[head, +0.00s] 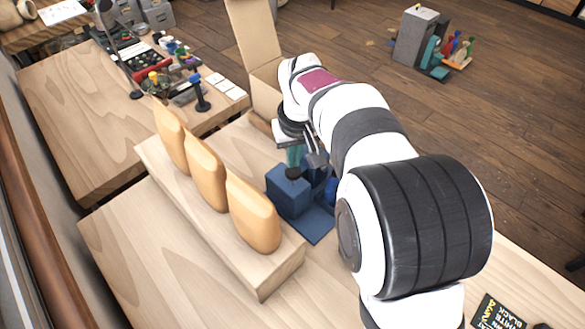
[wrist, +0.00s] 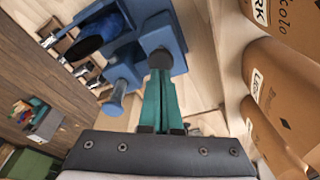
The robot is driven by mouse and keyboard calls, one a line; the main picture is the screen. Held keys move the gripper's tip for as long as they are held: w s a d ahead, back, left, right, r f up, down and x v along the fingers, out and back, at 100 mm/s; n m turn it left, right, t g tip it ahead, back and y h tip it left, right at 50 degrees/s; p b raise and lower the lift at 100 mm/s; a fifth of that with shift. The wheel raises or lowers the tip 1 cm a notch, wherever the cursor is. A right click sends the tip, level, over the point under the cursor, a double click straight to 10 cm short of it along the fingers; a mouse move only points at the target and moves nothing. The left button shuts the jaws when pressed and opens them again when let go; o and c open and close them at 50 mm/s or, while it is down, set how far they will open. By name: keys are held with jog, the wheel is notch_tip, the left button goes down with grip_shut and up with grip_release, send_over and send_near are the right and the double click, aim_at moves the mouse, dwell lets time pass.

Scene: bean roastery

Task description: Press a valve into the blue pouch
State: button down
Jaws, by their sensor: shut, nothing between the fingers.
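My gripper (head: 292,172) is shut and empty, pointing down at the top of a blue block-shaped fixture (head: 284,199) in the head view. In the wrist view its teal fingers (wrist: 159,62) are together, with the dark tips against or just in front of a blue post of the fixture (wrist: 178,42); I cannot tell if they touch. Tan pouches (head: 252,214) stand in a row on a wooden rack (head: 262,283) left of the gripper. They also show in the wrist view (wrist: 282,82), with printed labels.
An open cardboard box (head: 257,45) stands behind the gripper. A second wooden table (head: 75,110) at the left holds small tools and a dark stand (head: 201,97). A grey block with coloured pieces (head: 418,40) is on the floor. A black card (head: 497,312) lies at the lower right.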

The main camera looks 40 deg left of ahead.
aim_at(293, 170)
jog(key=shift+w+a, duration=0.1)
jog(key=shift+a, duration=0.1)
jog(key=shift+f, duration=0.15)
dwell(0.3)
jog(key=shift+d+x, duration=0.15)
jog(key=shift+x, duration=0.7)
jog(key=shift+d+x, duration=0.15)
jog(key=shift+x, duration=0.7)
jog(key=shift+f, duration=0.1)
jog(key=shift+w+a+v, duration=0.1)
jog(key=shift+a+v, duration=0.1)
jog(key=shift+v, duration=0.8)
jog(key=shift+w+a+v, duration=0.1)
jog(key=shift+a+v, duration=0.05)
jog(key=shift+v, duration=0.9)
jog(key=shift+w+a+v, duration=0.1)
jog(key=shift+a+v, duration=0.1)
jog(key=shift+v, duration=0.8)
jog(key=shift+s, duration=0.15)
